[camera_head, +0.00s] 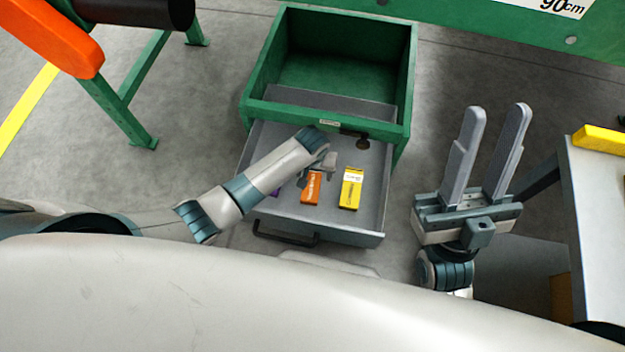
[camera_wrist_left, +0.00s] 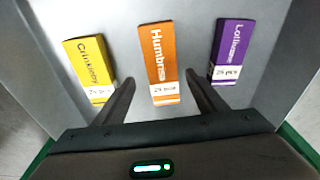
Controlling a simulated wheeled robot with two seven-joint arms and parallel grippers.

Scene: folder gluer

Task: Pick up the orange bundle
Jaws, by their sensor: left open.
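The orange bundle (camera_head: 311,188) lies in the open grey drawer, between a yellow bundle and a purple one. In the left wrist view the orange bundle (camera_wrist_left: 158,62) lies centred ahead of my left gripper (camera_wrist_left: 160,88), whose open fingers point to either side of its near end. I cannot tell whether the fingers touch it. In the head view my left gripper (camera_head: 318,172) is over the drawer by the orange bundle, partly hidden by its own wrist. My right gripper (camera_head: 496,150) is open and empty, to the right of the drawer, fingers pointing up the picture.
The yellow bundle (camera_head: 351,188) and the purple bundle (camera_wrist_left: 232,48) lie close on either side of the orange one. The drawer (camera_head: 365,237) has raised walls and extends from a green cabinet (camera_head: 330,60). A grey table (camera_head: 600,220) stands at the right.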

